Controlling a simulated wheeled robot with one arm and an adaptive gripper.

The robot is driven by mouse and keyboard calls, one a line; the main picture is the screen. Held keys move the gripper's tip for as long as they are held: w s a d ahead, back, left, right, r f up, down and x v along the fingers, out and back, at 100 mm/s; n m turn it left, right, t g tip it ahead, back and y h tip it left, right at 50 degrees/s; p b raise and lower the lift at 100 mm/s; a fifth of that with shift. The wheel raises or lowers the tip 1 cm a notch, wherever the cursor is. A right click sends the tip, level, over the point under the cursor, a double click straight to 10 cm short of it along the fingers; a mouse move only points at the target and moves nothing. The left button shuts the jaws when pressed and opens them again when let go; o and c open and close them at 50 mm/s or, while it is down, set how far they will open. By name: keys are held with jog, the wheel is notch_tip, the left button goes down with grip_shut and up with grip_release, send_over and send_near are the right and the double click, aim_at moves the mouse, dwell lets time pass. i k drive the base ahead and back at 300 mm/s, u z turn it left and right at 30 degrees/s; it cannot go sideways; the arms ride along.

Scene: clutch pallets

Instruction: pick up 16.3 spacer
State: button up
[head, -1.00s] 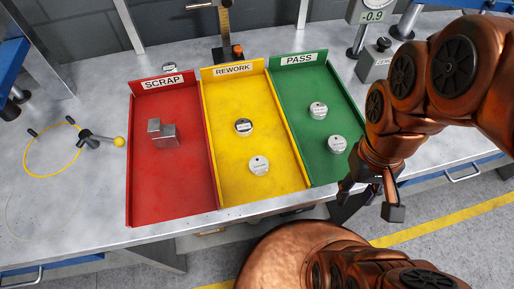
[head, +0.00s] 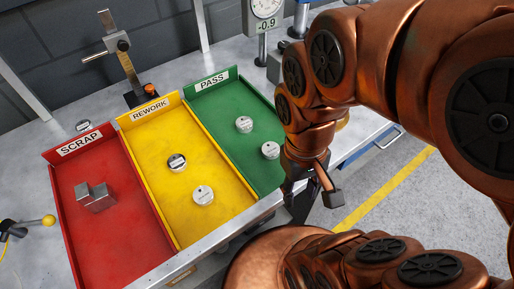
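Round silver spacers with small labels show in the head view; the print is too small to tell which is 16.3. Two lie in the green PASS tray, an upper one (head: 244,124) and a lower one (head: 270,150). Two lie in the yellow REWORK tray, a dark-rimmed one (head: 177,162) and a plainer one (head: 203,195). Another labelled round piece (head: 83,126) lies behind the red tray. My gripper (head: 312,196) hangs right of the green tray, past the bench's front edge. Its fingers are apart and it looks empty.
The red SCRAP tray (head: 122,244), yellow tray (head: 160,211) and green tray (head: 215,107) stand side by side. The red tray holds grey blocks (head: 96,197). A dial gauge (head: 265,25) reading -0.9 and a height gauge (head: 125,55) stand behind.

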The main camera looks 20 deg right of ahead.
aim_at(270, 150)
jog(key=k, duration=0.5)
jog(key=z, duration=2.75)
jog(key=k, duration=1.5)
jog(key=u, duration=2.2)
